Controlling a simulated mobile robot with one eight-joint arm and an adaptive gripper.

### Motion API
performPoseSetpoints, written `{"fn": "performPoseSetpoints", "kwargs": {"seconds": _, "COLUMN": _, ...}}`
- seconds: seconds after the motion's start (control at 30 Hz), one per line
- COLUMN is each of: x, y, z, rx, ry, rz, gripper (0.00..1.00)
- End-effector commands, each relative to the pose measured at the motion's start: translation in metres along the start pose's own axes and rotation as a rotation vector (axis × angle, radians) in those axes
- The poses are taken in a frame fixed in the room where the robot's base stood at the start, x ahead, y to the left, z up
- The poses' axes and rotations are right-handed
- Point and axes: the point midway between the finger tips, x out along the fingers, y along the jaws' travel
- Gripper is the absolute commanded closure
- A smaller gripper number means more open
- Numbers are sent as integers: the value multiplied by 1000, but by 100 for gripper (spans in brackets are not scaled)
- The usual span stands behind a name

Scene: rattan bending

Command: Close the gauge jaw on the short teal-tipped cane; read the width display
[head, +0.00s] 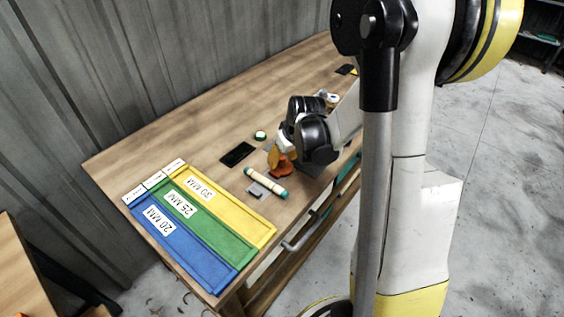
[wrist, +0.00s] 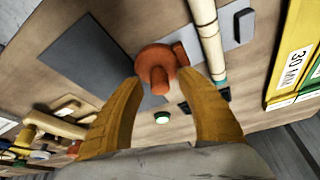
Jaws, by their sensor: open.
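The short cane (head: 266,183) is pale with teal ends and lies by the front edge of the table. In the wrist view it (wrist: 207,38) runs down to a teal tip at the upper right. Grey gauge parts (head: 257,190) show beside it, also in the wrist view (wrist: 243,26). An orange knobbed piece (wrist: 157,62) stands near the cane; it also shows in the head view (head: 283,169). My gripper (wrist: 162,82) is open, its yellow fingers on both sides of the orange knob. Contact cannot be told. A dark panel (head: 238,154) lies behind; no reading is legible.
Blue (head: 180,244), green (head: 205,229) and yellow (head: 232,207) trays marked 20, 25 and 30 MM lie at the left. A green button (head: 260,135) stands behind my gripper. A dark grey plate (wrist: 95,50) lies beside the orange piece. The back left table is clear.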

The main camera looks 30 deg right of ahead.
Motion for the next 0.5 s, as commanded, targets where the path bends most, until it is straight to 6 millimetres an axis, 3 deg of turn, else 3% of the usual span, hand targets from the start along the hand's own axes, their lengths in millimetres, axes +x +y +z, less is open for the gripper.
{"fn": "performPoseSetpoints", "kwargs": {"seconds": 0.3, "x": 3, "y": 0, "z": 0, "rx": 0, "ry": 0, "rz": 0, "gripper": 56}}
{"fn": "performPoseSetpoints", "kwargs": {"seconds": 0.33, "x": 3, "y": 0, "z": 0, "rx": 0, "ry": 0, "rz": 0, "gripper": 60}}
{"fn": "performPoseSetpoints", "kwargs": {"seconds": 0.47, "x": 3, "y": 0, "z": 0, "rx": 0, "ry": 0, "rz": 0, "gripper": 100}}
{"fn": "performPoseSetpoints", "kwargs": {"seconds": 0.5, "x": 3, "y": 0, "z": 0, "rx": 0, "ry": 0, "rz": 0, "gripper": 100}}
